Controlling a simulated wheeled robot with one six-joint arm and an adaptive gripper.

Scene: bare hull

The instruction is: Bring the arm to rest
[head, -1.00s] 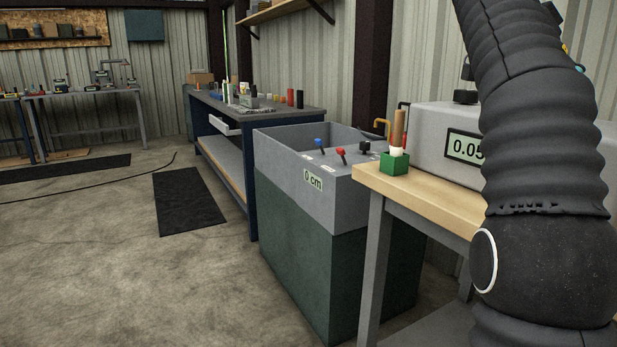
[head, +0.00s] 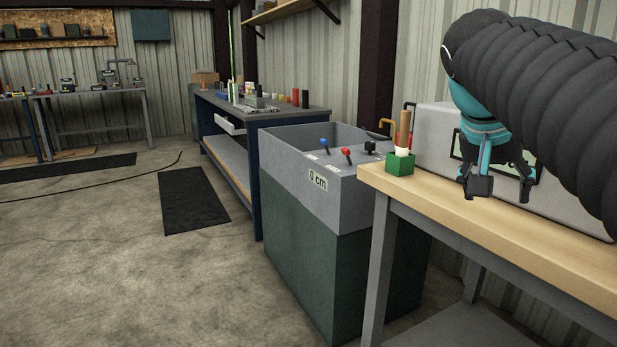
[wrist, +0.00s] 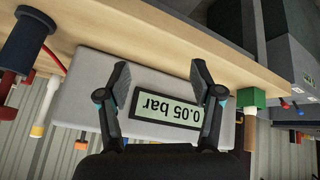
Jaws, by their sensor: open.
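My gripper (head: 500,188) is in the head view at the right, pointing down above the wooden bench top. Its fingers are apart with nothing between them. My black-sleeved arm reaches in from the right edge and hides part of a grey box (head: 434,135) with a display. In the wrist view my gripper (wrist: 162,78) is open in front of the grey box (wrist: 75,112). The display (wrist: 165,108) between the fingers reads 0.05 bar, upside down there.
A green block (head: 400,165) with a wooden-handled tool stands at the bench's (head: 480,210) left end. A grey-green tank (head: 312,190) marked 0 cm, with red and blue levers, stands beside it. A dark workbench (head: 262,104) is farther back. The floor at left is open, with black mats (head: 192,200).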

